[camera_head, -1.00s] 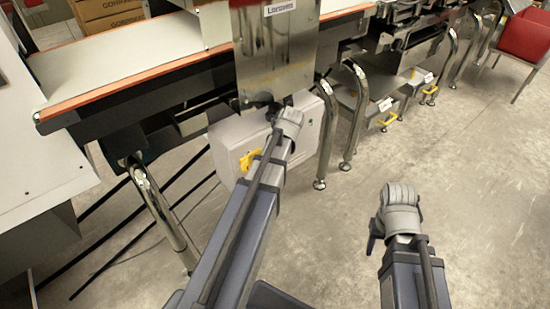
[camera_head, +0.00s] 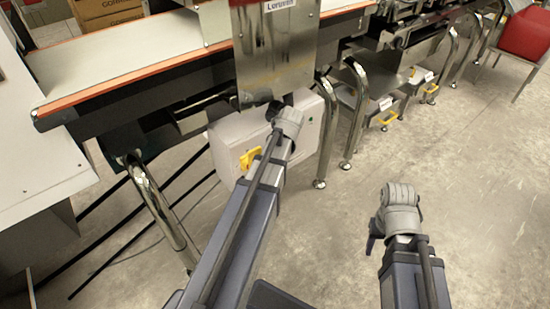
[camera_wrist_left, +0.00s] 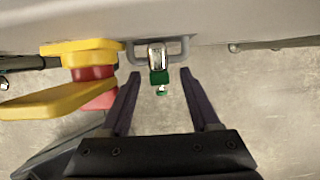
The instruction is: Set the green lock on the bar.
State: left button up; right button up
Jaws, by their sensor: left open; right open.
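The green lock (camera_wrist_left: 159,77) shows in the left wrist view with its metal shackle upward, in front of the grey bar (camera_wrist_left: 184,50) on the cabinet. I cannot tell whether the shackle goes around the bar or only stands before it. My left gripper (camera_wrist_left: 160,77) is open, one finger on each side of the lock, with gaps visible on both sides. In the head view the left wrist hides the lock, the bar and the left fingers. My right gripper (camera_head: 373,230) is over the floor at right; only a dark part of it shows beside its wrist.
A yellow and red handle (camera_wrist_left: 90,65) sticks out close left of the left fingers. The grey cabinet (camera_head: 228,137) stands under the conveyor belt (camera_head: 130,60). Chrome legs (camera_head: 327,135) stand right of it. The floor around my right arm is clear.

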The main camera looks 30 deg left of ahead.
pick_arm(q)
jog(key=p+v, duration=0.7)
jog(key=shift+r, duration=0.4)
jog(key=shift+s+d, duration=0.1)
jog(key=shift+d, duration=0.05)
jog(key=s+d+n+g+h, duration=0.1)
jog(key=s+d+n, duration=0.45)
jog(key=d, duration=0.25)
jog(key=s+d+f+n, duration=0.1)
jog(key=s+d+n, duration=0.3)
jog(key=d+n, duration=0.4)
jog(key=s+d+n+g+h, duration=0.1)
jog(key=s+d+n, duration=0.35)
jog(key=d, duration=0.45)
notch_tip(320, 180, up, 33)
jog(key=p, duration=3.3)
jog(key=shift+s+d+f+n, duration=0.15)
jog(key=shift+s+d+n, duration=0.1)
jog(key=shift+d+n, duration=0.15)
